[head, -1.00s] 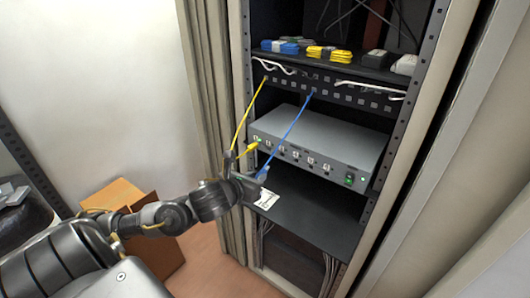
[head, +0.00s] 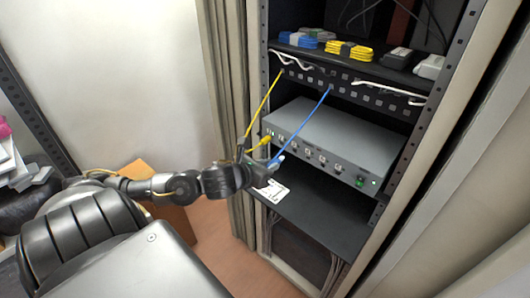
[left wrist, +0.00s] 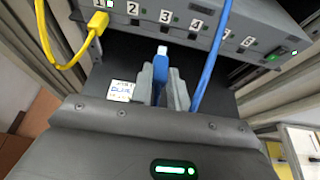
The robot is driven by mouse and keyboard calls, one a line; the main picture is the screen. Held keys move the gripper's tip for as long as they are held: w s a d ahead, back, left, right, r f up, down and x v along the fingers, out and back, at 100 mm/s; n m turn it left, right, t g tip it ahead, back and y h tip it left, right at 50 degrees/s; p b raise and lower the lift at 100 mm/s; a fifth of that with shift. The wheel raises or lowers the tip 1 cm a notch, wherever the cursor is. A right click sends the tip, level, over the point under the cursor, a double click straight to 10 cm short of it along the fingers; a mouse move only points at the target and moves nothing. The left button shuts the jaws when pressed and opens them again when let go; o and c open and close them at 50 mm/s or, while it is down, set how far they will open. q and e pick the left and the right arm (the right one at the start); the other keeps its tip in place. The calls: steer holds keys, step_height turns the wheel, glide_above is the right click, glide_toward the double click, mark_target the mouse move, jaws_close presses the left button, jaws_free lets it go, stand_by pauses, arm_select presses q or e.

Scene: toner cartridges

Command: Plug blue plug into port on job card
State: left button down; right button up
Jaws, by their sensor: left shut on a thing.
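My left gripper (left wrist: 163,88) is shut on the blue plug (left wrist: 161,72), its clear tip pointing at the front of the grey switch box (head: 335,140). The plug is apart from the ports, a little below and in front of the port labelled 3 in the left wrist view. In the head view the gripper (head: 272,166) is in front of the box's left end. The blue cable (head: 308,122) runs up to the patch panel. The job card (head: 271,191) lies on the shelf below; in the left wrist view the card (left wrist: 121,91) shows blue lettering, too small to read fully.
A yellow plug (left wrist: 97,23) sits in the leftmost port, its yellow cable (head: 263,101) rising beside my gripper. The blue cable crosses in front of the box. The black shelf (head: 325,218) is clear right of the card. A cardboard box (head: 170,219) stands on the floor.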

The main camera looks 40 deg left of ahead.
mark_target(276, 161)
arm_select(q)
steer(key=shift+p+x, duration=0.3)
steer(key=shift+x, duration=1.1)
steer(key=shift+w, duration=1)
steer(key=shift+s+r+b, duration=0.1)
steer(key=shift+b, duration=0.45)
steer(key=shift+w, duration=0.8)
stand_by(0.7)
steer(key=shift+w, duration=0.95)
stand_by(0.8)
steer(key=c, duration=1.3)
jaws_free()
steer(key=shift+w, duration=0.1)
